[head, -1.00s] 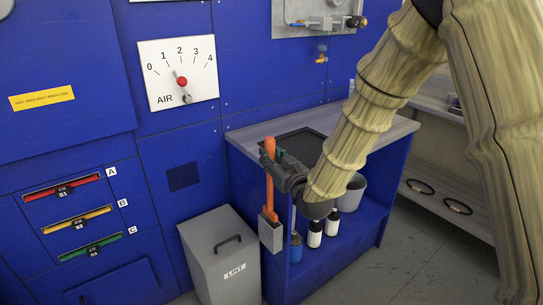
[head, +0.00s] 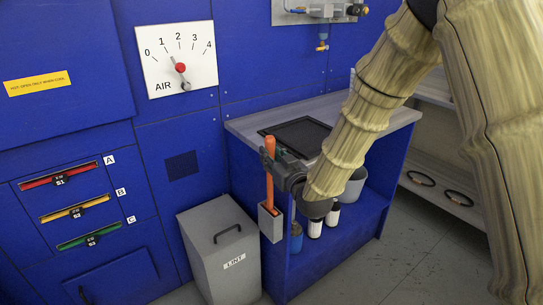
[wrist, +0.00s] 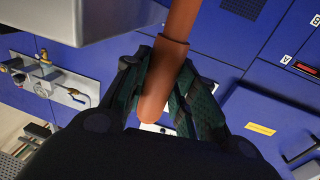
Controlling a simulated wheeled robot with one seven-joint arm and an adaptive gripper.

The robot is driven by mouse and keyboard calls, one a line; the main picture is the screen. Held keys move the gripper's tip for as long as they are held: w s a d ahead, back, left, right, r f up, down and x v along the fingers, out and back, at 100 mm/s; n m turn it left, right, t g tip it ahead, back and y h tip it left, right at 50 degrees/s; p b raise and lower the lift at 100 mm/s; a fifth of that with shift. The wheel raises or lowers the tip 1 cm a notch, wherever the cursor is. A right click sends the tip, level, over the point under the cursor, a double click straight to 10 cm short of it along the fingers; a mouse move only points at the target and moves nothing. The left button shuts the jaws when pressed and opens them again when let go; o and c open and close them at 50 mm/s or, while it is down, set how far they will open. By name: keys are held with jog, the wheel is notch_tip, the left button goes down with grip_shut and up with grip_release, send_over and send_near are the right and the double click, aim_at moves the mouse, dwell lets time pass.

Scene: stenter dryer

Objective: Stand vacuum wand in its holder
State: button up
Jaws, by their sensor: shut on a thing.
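The vacuum wand (head: 269,188) is a slim orange tube, close to upright. My gripper (head: 273,158) is shut around it near its rounded top end. In the wrist view the wand (wrist: 176,28) runs between the two finger pads of my gripper (wrist: 165,82). The holder (head: 271,226) is a small grey box on the left side of the blue workbench. The wand's lower end goes down into the holder's mouth in the head view. How deep it sits inside is hidden by the holder's walls.
A grey lint bin (head: 224,258) stands just left of the holder. The workbench (head: 376,124) has a dark mat (head: 295,136) on top. Bottles (head: 314,229) and a grey bucket (head: 354,187) stand on its lower shelf. The blue dryer panel is behind.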

jog(key=o, duration=1.1)
jog(key=v, duration=1.2)
jog(key=s+d+f+m+g+h, duration=0.1)
jog(key=s+d+f+g+h, duration=0.15)
jog(key=f, duration=0.75)
jog(key=s+d+f+m+g+h, duration=0.1)
jog(key=s+d+f+g, duration=0.15)
jog(key=f, duration=0.65)
jog(key=s+d+f+m+g+h, duration=0.1)
jog(key=s+d+f+g, duration=0.2)
jog(key=s+f, duration=0.55)
jog(key=s+d+f+m+g+h, duration=0.1)
jog(key=s+d+f+g+h, duration=0.15)
jog(key=s+f, duration=0.6)
jog(key=s+d+f+m+g+h, duration=0.1)
jog(key=s+d+f+g, duration=0.3)
jog(key=s, duration=0.5)
jog(key=s+d+f+m+g, duration=0.1)
jog(key=s+d+f, duration=0.1)
jog(key=s+f, duration=0.6)
notch_tip(320, 180, up, 15)
jog(key=s+p, duration=0.1)
jog(key=p, duration=1.2)
jog(key=shift+p, duration=0.4)
